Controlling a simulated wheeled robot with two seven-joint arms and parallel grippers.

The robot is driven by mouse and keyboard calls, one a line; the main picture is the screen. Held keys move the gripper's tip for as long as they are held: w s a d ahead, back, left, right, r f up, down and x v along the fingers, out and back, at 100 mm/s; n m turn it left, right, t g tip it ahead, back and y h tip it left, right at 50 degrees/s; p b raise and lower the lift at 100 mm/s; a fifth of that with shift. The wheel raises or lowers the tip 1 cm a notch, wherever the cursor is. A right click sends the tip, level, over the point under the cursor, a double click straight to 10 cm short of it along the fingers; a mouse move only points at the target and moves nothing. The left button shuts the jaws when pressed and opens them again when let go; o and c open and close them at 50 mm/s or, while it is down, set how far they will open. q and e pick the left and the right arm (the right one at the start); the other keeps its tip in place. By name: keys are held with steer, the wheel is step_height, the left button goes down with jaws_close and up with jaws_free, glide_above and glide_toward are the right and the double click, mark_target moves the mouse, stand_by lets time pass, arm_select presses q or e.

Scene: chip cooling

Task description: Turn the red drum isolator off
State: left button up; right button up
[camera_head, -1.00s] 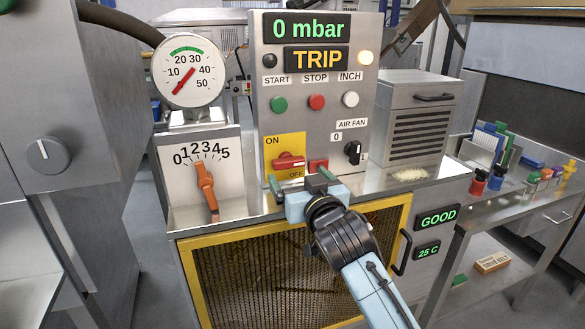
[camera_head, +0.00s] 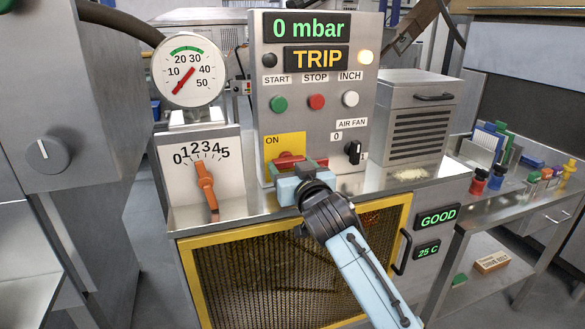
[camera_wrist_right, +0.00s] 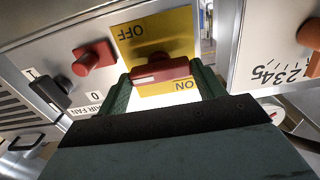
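The red drum isolator (camera_head: 288,157) is a red handle on a yellow plate (camera_head: 283,141) low on the grey control panel. Its bar lies roughly level between the ON and OFF labels. It also shows in the right wrist view (camera_wrist_right: 160,71), where the picture is upside down. My right gripper (camera_head: 297,167) is open in front of the plate. In the wrist view its green fingers (camera_wrist_right: 158,82) stand at either end of the bar; I cannot tell whether they touch it. In the head view the gripper hides the OFF label and part of the handle. My left gripper is not in view.
A red block-like knob (camera_wrist_right: 93,57) sits beside the plate. The black air fan switch (camera_head: 353,152) is to the right. The orange lever (camera_head: 206,184) on the 0–5 dial is to the left. The steel ledge and yellow-framed mesh guard (camera_head: 190,277) lie below.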

steer(key=c, duration=0.4)
steer(key=n+p, duration=0.2)
steer(key=n, duration=0.1)
steer(key=shift+r+p, duration=0.1)
steer(key=shift+p, duration=0.3)
steer(key=n+p, duration=0.2)
steer(key=n, duration=0.3)
steer(key=shift+p, duration=0.35)
steer(key=n+p, duration=0.2)
steer(key=n, duration=0.3)
steer(key=shift+n+p, duration=0.9)
steer(key=shift+n, duration=1.5)
